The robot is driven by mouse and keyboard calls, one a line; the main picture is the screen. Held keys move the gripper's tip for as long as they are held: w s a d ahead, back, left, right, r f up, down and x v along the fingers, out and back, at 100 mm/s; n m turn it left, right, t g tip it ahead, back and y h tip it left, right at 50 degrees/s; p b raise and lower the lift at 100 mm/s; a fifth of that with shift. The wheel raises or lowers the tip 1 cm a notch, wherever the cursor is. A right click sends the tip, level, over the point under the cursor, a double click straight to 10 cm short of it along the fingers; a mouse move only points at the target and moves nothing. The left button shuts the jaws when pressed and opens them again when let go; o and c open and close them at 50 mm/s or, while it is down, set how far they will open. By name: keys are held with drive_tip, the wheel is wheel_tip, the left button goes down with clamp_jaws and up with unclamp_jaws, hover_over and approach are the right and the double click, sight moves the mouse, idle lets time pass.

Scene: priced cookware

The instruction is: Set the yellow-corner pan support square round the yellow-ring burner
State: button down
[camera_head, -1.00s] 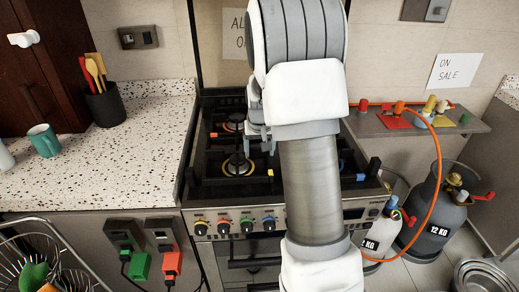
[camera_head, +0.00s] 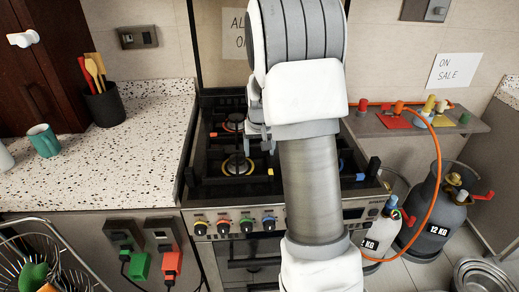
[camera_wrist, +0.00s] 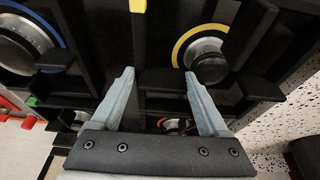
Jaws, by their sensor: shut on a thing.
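The yellow-ring burner (camera_head: 238,166) is at the front left of the black stove. Its yellow arc and metal cap also show in the wrist view (camera_wrist: 207,62). The dark pan support (camera_wrist: 139,45) has a yellow mark at its corner, between the yellow and blue burners in the wrist view. My gripper (camera_wrist: 159,75) is shut on a dark bar of the support, its two grey fingers on either side. In the head view my gripper is mostly hidden by my arm. I cannot tell whether the support rests flat or is slightly raised.
A blue-ring burner (camera_wrist: 25,45) lies beside the support. An orange-ring burner (camera_head: 234,125) is behind the yellow one. Control knobs (camera_head: 246,226) line the stove front. A speckled counter (camera_head: 75,175) is at the left. A shelf (camera_head: 455,123) and gas cylinder (camera_head: 432,210) are at the right.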

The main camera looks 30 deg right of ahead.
idle(0.4)
drive_tip(key=shift+f+b, duration=0.3)
drive_tip(key=shift+f, duration=0.2)
idle(1.3)
unclamp_jaws()
drive_tip(key=shift+f, duration=0.1)
idle(0.4)
drive_tip(key=shift+s, duration=0.1)
drive_tip(key=p+v, duration=0.1)
drive_tip(key=v, duration=1.6)
drive_tip(key=shift+r+p, duration=0.3)
